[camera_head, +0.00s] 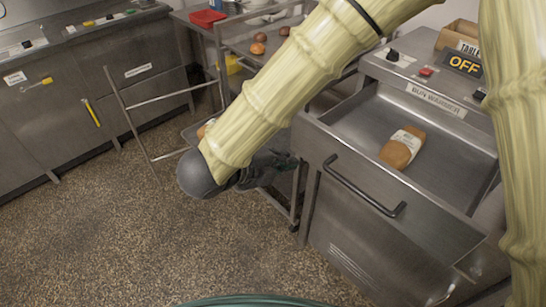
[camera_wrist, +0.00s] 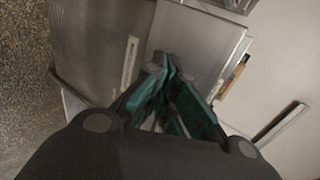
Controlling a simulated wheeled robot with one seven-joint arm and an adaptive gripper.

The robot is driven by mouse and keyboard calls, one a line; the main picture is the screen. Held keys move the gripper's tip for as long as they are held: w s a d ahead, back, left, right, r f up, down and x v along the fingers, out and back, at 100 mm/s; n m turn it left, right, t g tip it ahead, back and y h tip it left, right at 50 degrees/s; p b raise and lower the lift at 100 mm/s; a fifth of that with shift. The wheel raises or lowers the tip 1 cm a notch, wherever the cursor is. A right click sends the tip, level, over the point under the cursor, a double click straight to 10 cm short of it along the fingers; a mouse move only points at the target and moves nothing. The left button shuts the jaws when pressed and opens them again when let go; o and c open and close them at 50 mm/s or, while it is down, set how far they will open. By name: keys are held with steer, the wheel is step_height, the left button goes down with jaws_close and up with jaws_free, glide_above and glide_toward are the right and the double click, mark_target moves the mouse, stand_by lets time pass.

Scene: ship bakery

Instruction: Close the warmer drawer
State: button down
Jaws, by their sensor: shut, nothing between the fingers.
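The warmer drawer (camera_head: 445,190) is pulled out of the steel unit labelled "BUN WARMER" (camera_head: 436,100). A wrapped bread loaf (camera_head: 402,148) lies inside it. A dark bar handle (camera_head: 362,187) crosses the drawer's front. My gripper (camera_head: 284,164) is left of the drawer front in the head view, partly hidden by my arm, and empty. I cannot tell how far it is from the drawer. In the wrist view the dark and teal fingers (camera_wrist: 160,70) are together, in front of steel panels (camera_wrist: 190,45) with a pale label strip.
An "OFF" sign (camera_head: 465,65) and a cardboard box (camera_head: 460,36) stand on the warmer's top. A rack (camera_head: 160,98) and a cart with buns (camera_head: 258,48) stand behind my arm. Steel counters (camera_head: 50,100) line the left. The speckled floor (camera_head: 150,240) in front is clear.

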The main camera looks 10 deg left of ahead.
steer(key=shift+w+d+f+p, duration=0.3)
steer(key=shift+w+d, duration=0.35)
steer(key=shift+w, duration=0.3)
steer(key=shift+w+d+f+p, duration=0.3)
steer(key=shift+w+d, duration=0.35)
steer(key=shift+w, duration=0.3)
steer(key=shift+w+d+f+p, duration=0.3)
steer(key=shift+w+d, duration=0.35)
steer(key=shift+w, duration=0.3)
steer(key=b, duration=0.2)
glide_toward(365, 117)
steer(key=w+d, duration=0.1)
steer(key=w, duration=0.1)
steer(key=w+d, duration=0.3)
steer(key=w, duration=0.2)
steer(key=shift+d+f, duration=0.2)
steer(key=shift+d, duration=0.15)
steer(key=shift+w+d+r, duration=0.15)
steer(key=shift+w+d, duration=0.05)
